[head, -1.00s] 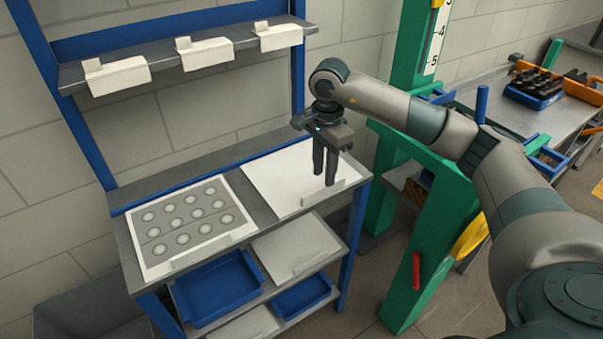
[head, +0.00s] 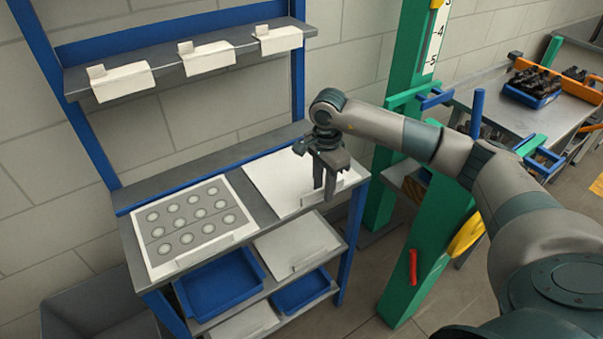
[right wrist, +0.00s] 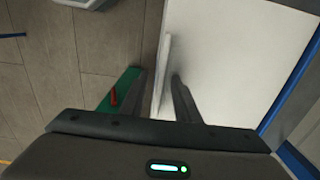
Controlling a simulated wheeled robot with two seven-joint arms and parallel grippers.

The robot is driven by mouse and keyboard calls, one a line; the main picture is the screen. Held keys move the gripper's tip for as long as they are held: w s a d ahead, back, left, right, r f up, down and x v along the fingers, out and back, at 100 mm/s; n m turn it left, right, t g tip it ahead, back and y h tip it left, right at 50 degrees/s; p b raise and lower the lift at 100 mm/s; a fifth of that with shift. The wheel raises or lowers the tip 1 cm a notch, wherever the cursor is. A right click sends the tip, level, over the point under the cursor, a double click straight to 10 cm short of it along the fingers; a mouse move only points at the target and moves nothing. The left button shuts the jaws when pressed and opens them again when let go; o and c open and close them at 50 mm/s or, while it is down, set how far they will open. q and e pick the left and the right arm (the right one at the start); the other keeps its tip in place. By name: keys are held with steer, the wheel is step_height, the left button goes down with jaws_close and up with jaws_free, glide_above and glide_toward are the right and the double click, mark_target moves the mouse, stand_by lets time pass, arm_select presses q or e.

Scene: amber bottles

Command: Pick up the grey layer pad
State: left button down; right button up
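A pale grey-white flat pad (head: 268,177) lies on the right part of the rack's top deck, with a raised tab along its front edge. My right gripper (head: 324,190) is over this front edge, pointing down. In the right wrist view, the pad (right wrist: 225,65) fills the right side. The gripper (right wrist: 160,88) is open there, with one finger on each side of the upright tab (right wrist: 163,75). Whether either finger touches it cannot be told. A similar pale pad (head: 295,243) lies on the shelf below. My left gripper is not in view.
A sheet with several grey circles (head: 193,222) lies left on the top deck. Blue trays (head: 222,283) sit below. A shelf with white labels (head: 207,59) is above. A green post (head: 405,250) with a red handle stands right of the rack.

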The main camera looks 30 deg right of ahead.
steer(key=shift+c, duration=0.2)
jaws_close()
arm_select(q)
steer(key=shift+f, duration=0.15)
arm_select(e)
steer(key=shift+r, duration=0.15)
